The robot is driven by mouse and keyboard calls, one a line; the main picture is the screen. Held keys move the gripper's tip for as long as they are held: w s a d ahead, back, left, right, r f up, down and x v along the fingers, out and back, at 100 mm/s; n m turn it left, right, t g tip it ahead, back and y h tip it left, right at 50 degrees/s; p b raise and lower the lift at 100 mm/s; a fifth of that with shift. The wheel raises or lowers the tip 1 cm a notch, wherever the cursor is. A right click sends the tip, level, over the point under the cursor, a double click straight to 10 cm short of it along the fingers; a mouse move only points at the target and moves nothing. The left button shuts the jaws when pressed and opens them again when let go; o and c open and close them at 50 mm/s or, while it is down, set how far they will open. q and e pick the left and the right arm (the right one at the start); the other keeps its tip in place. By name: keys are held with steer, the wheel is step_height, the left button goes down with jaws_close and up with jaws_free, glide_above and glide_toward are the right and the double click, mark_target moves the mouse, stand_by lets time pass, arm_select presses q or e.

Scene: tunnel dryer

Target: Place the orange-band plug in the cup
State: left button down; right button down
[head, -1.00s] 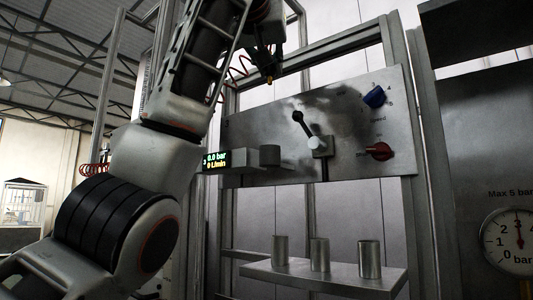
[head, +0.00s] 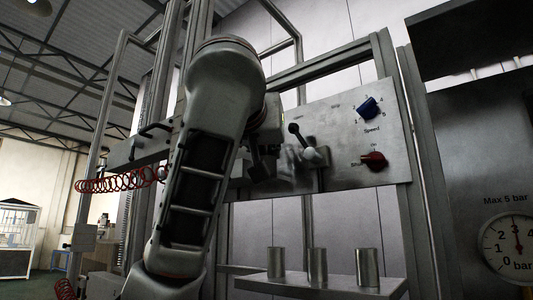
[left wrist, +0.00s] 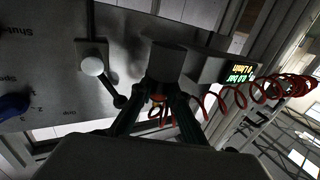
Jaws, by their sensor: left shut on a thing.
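In the left wrist view the fingers of my left gripper (left wrist: 160,104) are closed around a small plug (left wrist: 158,97); a bit of orange shows between the fingertips. A short grey cylinder (left wrist: 166,60), beside the display box (left wrist: 215,66), appears just beyond the fingertips; I cannot tell whether the plug touches it. In the head view my left gripper (head: 262,160) is partly covered by my arm, in front of the panel, and the plug is hidden. Three open metal cups (head: 276,263) (head: 317,265) (head: 367,267) stand upright on a shelf. My right gripper is out of view.
A red coiled hose (head: 120,182) hangs at left. A pressure gauge (head: 510,245) is at right. The shelf (head: 310,285) juts out below.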

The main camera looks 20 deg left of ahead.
arm_select(q)
steer(key=shift+s, duration=0.1)
steer(key=shift+f, duration=0.15)
steer(key=shift+f, duration=0.1)
steer(key=c, duration=2)
jaws_free()
steer(key=shift+o, duration=0.2)
